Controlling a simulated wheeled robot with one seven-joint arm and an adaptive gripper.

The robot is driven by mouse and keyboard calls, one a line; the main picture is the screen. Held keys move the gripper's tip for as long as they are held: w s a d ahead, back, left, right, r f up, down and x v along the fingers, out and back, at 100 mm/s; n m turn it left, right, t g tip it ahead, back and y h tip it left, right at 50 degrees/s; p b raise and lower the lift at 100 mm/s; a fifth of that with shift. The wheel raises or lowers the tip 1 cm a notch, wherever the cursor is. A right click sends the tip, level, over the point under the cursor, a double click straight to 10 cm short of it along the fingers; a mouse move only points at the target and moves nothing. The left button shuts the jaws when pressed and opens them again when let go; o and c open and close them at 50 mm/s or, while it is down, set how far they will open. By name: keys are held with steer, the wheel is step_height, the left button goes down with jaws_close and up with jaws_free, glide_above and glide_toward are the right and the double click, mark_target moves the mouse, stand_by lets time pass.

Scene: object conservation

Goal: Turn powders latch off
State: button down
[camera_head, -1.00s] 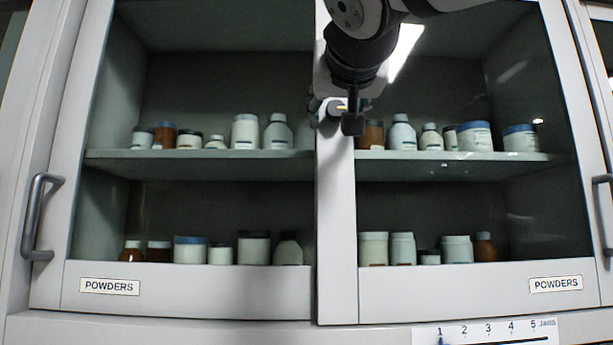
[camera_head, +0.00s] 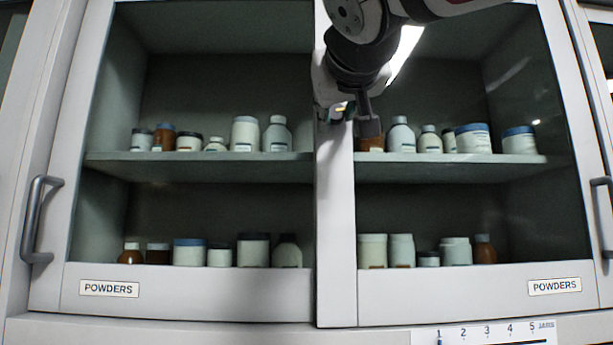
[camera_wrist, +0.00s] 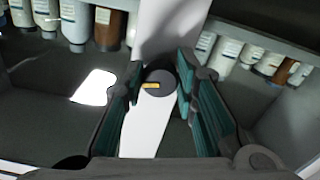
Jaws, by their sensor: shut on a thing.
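The powders latch (camera_wrist: 160,78) is a round dark knob with a short yellow mark, on the pale centre post (camera_head: 336,230) between the two glass doors. In the wrist view, the knob sits between the two teal-padded fingers of my gripper (camera_wrist: 160,72), which is shut on it. The yellow mark lies roughly level in the wrist picture, across the slanted post. In the head view my gripper (camera_head: 346,116) is tilted at the post, at upper-shelf height, and mostly hides the latch.
Both doors look shut, with a POWDERS label on the left (camera_head: 109,288) and the right (camera_head: 554,286). Jars and bottles stand on shelves behind the glass. A grey handle (camera_head: 38,218) sticks out at the left. A numbered strip (camera_head: 486,335) is below.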

steer(key=n, duration=0.3)
steer(key=shift+d+n+p, duration=0.1)
steer(key=shift+n+p, duration=0.2)
steer(key=shift+n, duration=0.1)
steer(key=n+p, duration=0.1)
steer(key=n, duration=0.3)
steer(key=shift+r+n, duration=0.15)
steer(key=shift+n, duration=0.15)
steer(key=n+p, duration=0.2)
steer(key=n, duration=0.2)
steer(key=shift+n+p, duration=0.75)
steer(key=shift+n, duration=0.75)
steer(key=c, duration=1.3)
jaws_free()
steer(key=shift+s+r, duration=0.1)
steer(key=shift+s, duration=0.05)
